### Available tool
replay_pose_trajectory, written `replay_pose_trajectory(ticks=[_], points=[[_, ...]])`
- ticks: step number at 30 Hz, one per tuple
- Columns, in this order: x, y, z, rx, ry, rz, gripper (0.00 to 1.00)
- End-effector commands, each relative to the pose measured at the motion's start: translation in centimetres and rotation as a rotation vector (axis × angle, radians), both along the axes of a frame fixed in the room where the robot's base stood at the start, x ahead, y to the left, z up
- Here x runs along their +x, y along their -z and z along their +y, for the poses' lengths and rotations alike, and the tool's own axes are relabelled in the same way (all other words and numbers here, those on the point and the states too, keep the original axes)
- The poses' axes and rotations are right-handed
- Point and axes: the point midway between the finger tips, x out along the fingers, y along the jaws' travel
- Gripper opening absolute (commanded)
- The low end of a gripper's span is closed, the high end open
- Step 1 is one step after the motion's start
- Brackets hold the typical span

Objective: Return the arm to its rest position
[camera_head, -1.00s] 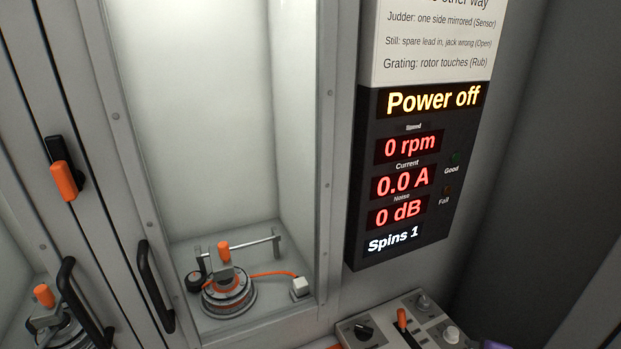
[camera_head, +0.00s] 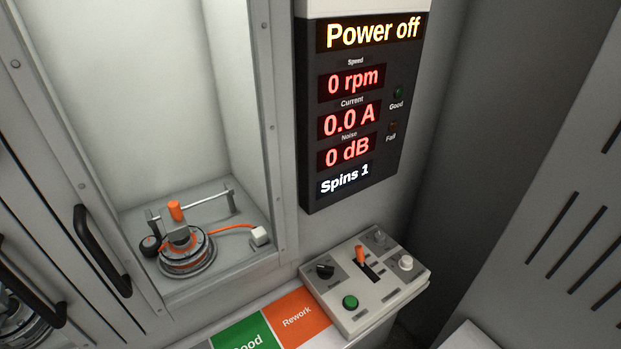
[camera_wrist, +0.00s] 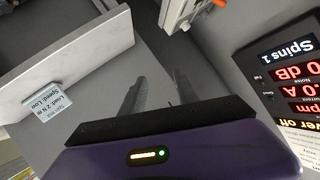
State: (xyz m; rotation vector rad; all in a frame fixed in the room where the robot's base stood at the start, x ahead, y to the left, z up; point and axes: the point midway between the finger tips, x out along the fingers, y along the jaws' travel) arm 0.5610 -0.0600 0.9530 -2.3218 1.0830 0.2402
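My gripper (camera_wrist: 158,88) shows in the wrist view. Its two grey fingers stand apart with nothing between them, so it is open and empty. Its purple housing (camera_wrist: 185,158) fills the bottom of that view. The gripper is not in the head view. The arm's rest position cannot be told from these frames. In the wrist view the display panel (camera_wrist: 290,80) appears upside down at the right, apart from the fingers.
A hub motor (camera_head: 186,256) sits in the bay behind a handled frame. The control box (camera_head: 366,285) has an orange lever and green button. Green (camera_head: 242,340) and orange Rework (camera_head: 298,317) pads lie beside it. The display panel (camera_head: 360,115) reads Power off. A load card (camera_wrist: 47,102) shows at left.

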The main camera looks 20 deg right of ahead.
Motion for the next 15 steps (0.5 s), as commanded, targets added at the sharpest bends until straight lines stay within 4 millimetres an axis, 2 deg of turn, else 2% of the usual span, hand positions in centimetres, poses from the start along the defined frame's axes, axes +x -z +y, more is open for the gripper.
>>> replay_pose_trajectory(ticks=[3,6,15], points=[[-2.7,-1.8,0.7,-0.110,-0.104,0.028,0.37],[-4.4,-3.3,1.0,-0.197,-0.192,0.041,0.37],[-7.6,-6.9,2.1,-0.391,-0.506,0.054,0.37]])
